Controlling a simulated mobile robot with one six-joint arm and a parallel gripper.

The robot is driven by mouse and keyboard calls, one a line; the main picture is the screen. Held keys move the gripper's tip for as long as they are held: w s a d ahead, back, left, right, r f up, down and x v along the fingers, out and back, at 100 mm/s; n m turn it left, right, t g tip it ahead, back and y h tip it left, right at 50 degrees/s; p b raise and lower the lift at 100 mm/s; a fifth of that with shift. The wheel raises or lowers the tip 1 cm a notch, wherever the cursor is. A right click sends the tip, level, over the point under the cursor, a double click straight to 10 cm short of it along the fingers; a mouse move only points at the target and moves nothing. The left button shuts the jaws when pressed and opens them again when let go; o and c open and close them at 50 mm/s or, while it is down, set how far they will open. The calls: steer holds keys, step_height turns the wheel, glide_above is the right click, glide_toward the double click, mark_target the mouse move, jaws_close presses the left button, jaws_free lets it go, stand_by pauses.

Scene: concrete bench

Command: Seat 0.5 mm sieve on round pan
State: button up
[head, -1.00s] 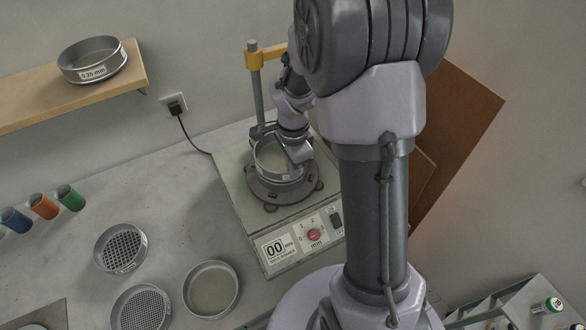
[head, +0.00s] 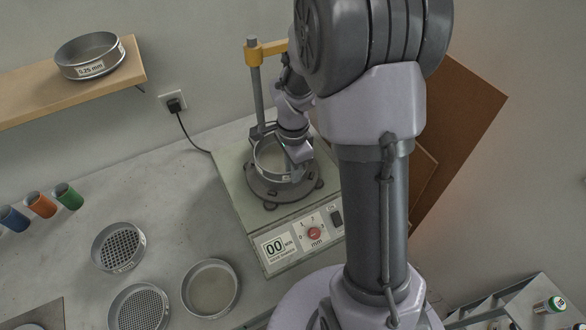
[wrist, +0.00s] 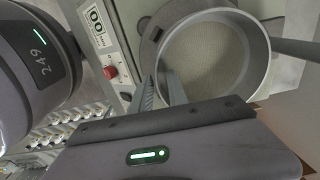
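A round, steel-walled sieve (head: 268,160) with a fine beige-grey floor is at the shaker's round dark plate (head: 262,189). It also fills the top of the wrist view (wrist: 207,62). No size label on it is readable now. My gripper (head: 291,158) is at its right side; in the wrist view the narrow fingertips (wrist: 163,92) are close together, pinching the near wall. A round pan below the sieve cannot be made out, so I cannot tell whether the sieve rests on one. A shallow round vessel (head: 211,289) with a plain-looking floor lies on the bench.
The shaker (head: 236,205) has a post with a yellow clamp (head: 266,52) behind the sieve. Two coarse sieves (head: 119,247) (head: 140,308) lie at left. A 0.25 mm sieve (head: 88,68) sits on the wooden shelf (head: 135,72).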

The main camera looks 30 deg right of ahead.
steer(key=shift+o, duration=0.2)
step_height(320, 180, up, 17)
steer(key=p, duration=0.5)
steer(key=shift+r, duration=0.2)
